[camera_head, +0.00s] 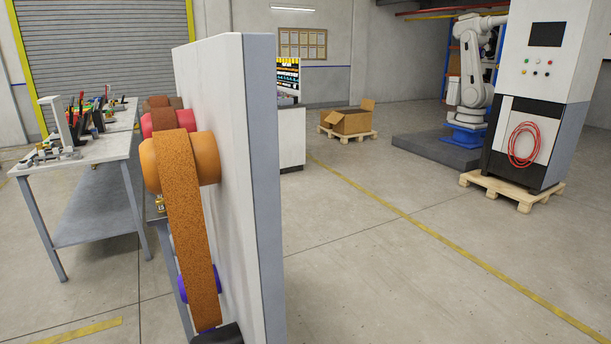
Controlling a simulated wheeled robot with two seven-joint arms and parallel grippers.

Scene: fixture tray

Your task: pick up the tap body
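I cannot make out a tap body for certain. Small brass-coloured pieces (159,204) show at the left edge of the belt grinder, partly hidden behind its belt, and are too small to identify. Neither of my grippers is in the head view.
A tall white panel (262,200) with a brown abrasive belt (190,230) over an orange roller (205,158) stands close in front. A grey workbench (95,152) with tools is at left. A carton (348,122), robot arm and control cabinet (540,90) stand behind. Floor at right is clear.

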